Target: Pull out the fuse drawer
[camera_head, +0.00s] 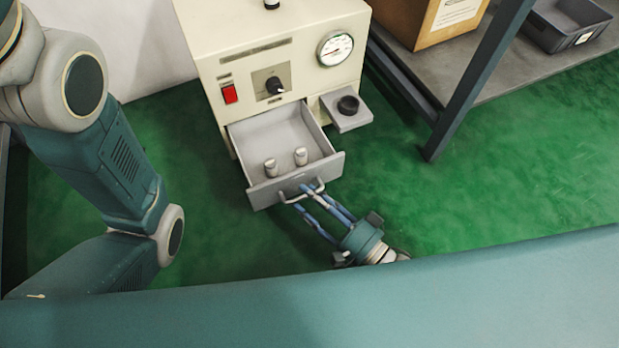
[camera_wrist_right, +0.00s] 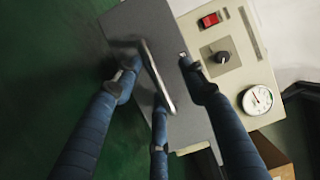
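The fuse drawer (camera_head: 260,192) stands pulled out from the front of a cream cabinet (camera_head: 205,45). Two small pale cylinders, likely fuses (camera_head: 270,167) (camera_head: 301,156), stand inside it. A bar handle (camera_head: 302,192) crosses its grey front; the handle also shows in the right wrist view (camera_wrist_right: 157,78). My right gripper (camera_head: 296,199) reaches the handle from the lower right with its blue fingers. In the right wrist view the fingers (camera_wrist_right: 160,85) are spread apart on both sides of the handle; I cannot tell whether any touches it. My left arm shows at the left, but its gripper is out of view.
The cabinet carries a red switch (camera_head: 229,94), a black knob (camera_head: 274,85) and a dial gauge (camera_head: 335,49). A small ledge (camera_head: 343,121) with a black round part juts out right of the drawer. A metal-legged table (camera_head: 520,55) stands at the right, with green floor clear before it.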

